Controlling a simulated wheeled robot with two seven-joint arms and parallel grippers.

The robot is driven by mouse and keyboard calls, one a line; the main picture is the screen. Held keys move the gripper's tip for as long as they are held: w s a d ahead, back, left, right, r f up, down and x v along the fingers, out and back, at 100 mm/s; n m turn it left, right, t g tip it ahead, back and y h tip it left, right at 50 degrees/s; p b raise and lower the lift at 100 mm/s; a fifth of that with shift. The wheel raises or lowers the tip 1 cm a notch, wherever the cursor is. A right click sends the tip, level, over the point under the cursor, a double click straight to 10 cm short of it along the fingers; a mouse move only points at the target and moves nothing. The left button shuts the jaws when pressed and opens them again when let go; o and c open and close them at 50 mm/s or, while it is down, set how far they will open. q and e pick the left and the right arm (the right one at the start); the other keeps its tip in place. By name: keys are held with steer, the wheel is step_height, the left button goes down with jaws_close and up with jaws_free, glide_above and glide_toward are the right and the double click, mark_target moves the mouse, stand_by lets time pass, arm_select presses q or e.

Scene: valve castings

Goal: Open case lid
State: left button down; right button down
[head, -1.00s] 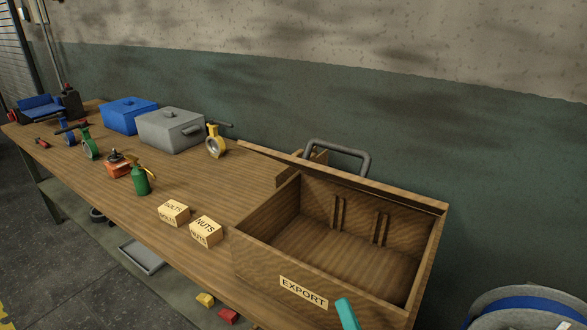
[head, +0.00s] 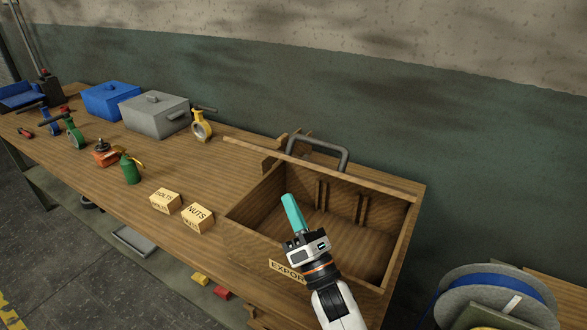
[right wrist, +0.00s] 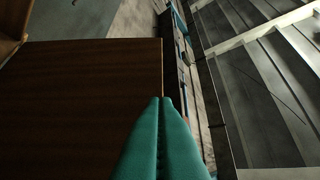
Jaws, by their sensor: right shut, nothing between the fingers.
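The wooden case marked EXPORT (head: 230,222) stands at the right end of the bench. Its top is uncovered and I see into its inside, with upright slats on the back wall. A long thin wooden strip (head: 395,190) runs along its back edge and past it to the left; it may be the lid seen edge-on, but I cannot tell. My right gripper (head: 287,198) is shut and empty, with teal fingers overlapping the case opening; contact is unclear. In the right wrist view its fingertips (right wrist: 161,99) are by the edge of a dark brown panel (right wrist: 80,105). My left gripper is out of view.
A grey bent handle (head: 345,158) rises behind the strip. BOLTS (head: 165,201) and NUTS (head: 197,219) boxes sit left of the case. Grey (head: 155,115) and blue (head: 110,100) lidded boxes and valves stand farther left. A reel (head: 500,295) is at lower right.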

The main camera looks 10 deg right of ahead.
steer(key=w+r+p, duration=0.2)
steer(key=r, duration=0.1)
steer(key=w+r+p, duration=0.1)
steer(key=shift+w+d+r, duration=0.2)
steer(key=shift+w+d, duration=0.05)
steer(key=shift+d, duration=0.1)
